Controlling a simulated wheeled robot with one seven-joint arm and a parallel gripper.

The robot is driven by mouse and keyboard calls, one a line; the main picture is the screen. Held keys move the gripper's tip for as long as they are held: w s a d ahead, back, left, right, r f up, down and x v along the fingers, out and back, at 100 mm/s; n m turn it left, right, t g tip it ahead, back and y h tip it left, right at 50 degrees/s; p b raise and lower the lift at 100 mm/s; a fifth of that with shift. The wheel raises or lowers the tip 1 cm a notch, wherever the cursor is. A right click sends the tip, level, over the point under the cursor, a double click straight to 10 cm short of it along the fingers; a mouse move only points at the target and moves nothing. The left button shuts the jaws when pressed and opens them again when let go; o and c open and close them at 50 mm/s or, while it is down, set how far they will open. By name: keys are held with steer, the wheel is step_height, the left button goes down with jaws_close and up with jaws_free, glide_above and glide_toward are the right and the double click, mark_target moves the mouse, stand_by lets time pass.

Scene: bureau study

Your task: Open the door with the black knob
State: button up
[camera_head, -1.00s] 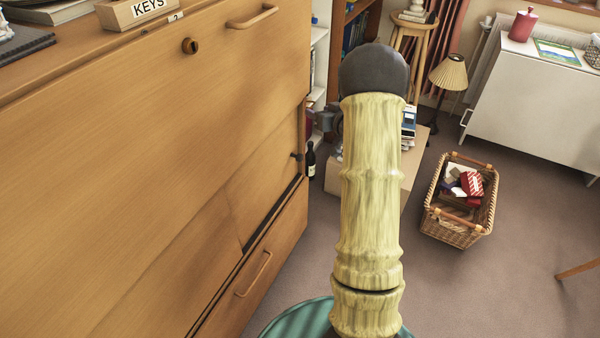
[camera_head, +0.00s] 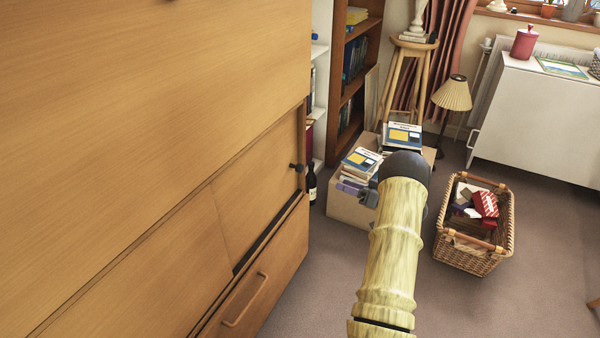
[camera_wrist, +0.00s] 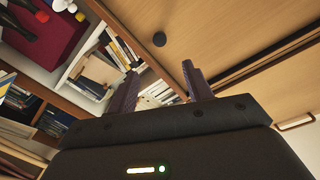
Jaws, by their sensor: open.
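The black knob (camera_head: 297,167) sticks out near the right edge of a wooden door (camera_head: 262,180) low on the bureau. The door looks flush with the bureau front. In the wrist view the knob (camera_wrist: 159,39) is a round black dot on the wood, beyond my fingertips and between their lines. My gripper (camera_wrist: 160,80) is open and empty, its two dark fingers apart and not touching the knob.
A drawer with a handle (camera_head: 246,300) lies below the door. A dark bottle (camera_head: 311,184) stands just past the bureau's edge. A box of books (camera_head: 350,205) and a wicker basket (camera_head: 470,245) stand on the floor to the right. Carpet between bureau and basket is clear.

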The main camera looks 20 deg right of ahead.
mark_target(302, 169)
steer(key=b+x, duration=0.6)
steer(key=x, duration=1.1)
steer(key=shift+w+a+b, duration=0.1)
steer(key=shift+w+b, duration=0.1)
steer(key=shift+b, duration=0.1)
jaws_close()
